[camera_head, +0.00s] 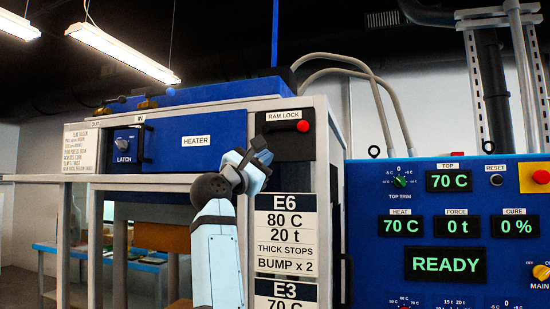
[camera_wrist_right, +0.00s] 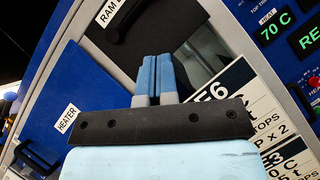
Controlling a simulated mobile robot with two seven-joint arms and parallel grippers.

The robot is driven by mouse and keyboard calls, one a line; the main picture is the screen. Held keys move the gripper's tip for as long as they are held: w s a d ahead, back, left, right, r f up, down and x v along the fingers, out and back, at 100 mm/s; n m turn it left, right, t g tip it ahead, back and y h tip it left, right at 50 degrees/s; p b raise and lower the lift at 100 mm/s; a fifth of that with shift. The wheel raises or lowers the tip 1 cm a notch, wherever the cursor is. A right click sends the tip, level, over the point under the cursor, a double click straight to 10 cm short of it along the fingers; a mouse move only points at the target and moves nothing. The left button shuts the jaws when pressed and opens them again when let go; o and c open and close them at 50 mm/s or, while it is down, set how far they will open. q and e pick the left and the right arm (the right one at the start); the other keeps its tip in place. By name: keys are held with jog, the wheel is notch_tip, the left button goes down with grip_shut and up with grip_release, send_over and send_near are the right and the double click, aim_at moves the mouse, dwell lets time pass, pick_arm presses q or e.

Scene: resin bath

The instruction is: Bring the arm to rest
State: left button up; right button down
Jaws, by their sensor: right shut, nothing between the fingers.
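My right arm (camera_head: 215,255) rises from the bottom middle of the head view, pale blue with a dark joint. My right gripper (camera_head: 262,148) is at its top, in front of the left edge of the black RAM LOCK panel (camera_head: 300,143). In the right wrist view the two blue fingers of my right gripper (camera_wrist_right: 157,75) are together, with nothing between them. They point toward the RAM LOCK panel's black part (camera_wrist_right: 150,25). I cannot tell whether they touch anything. My left gripper is not in view.
The blue heater front (camera_head: 185,148) with a latch handle (camera_head: 140,145) is at the left. Placards (camera_head: 286,230) with settings hang below the RAM LOCK panel. A blue control panel (camera_head: 400,260) at the right reads READY, 70 C and 0 t. A low blue table (camera_head: 150,265) stands behind at the left.

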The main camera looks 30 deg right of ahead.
jog(key=a+f+m+t+y+p, duration=0.2)
jog(key=a+f+m+t+y, duration=0.35)
jog(key=f+m, duration=0.65)
jog(key=s+a+f+m+t+y+p, duration=0.15)
jog(key=f+m+t+y, duration=0.55)
jog(key=f, duration=0.9)
jog(key=a+f+m+t+y+p, duration=0.4)
jog(key=f+m+y, duration=0.5)
jog(key=f, duration=0.5)
jog(key=s+a+f+n+g+y+p, duration=0.1)
jog(key=s+a+f+n+g+y, duration=0.15)
jog(key=s+f+n, duration=0.6)
jog(key=s+a+f+n+g+y, duration=0.15)
jog(key=s+f+n+g, duration=0.35)
jog(key=f, duration=0.7)
jog(key=s+f+n+g+p, duration=0.1)
jog(key=s+f+n+g, duration=0.1)
jog(key=s+f, duration=0.3)
jog(key=s+f+n+g, duration=0.2)
jog(key=s+f, duration=0.4)
jog(key=s, duration=0.8)
jog(key=shift+a+g+p, duration=0.2)
jog(key=shift+g+p, duration=0.2)
jog(key=shift+g, duration=0.2)
jog(key=shift+n, duration=0.25)
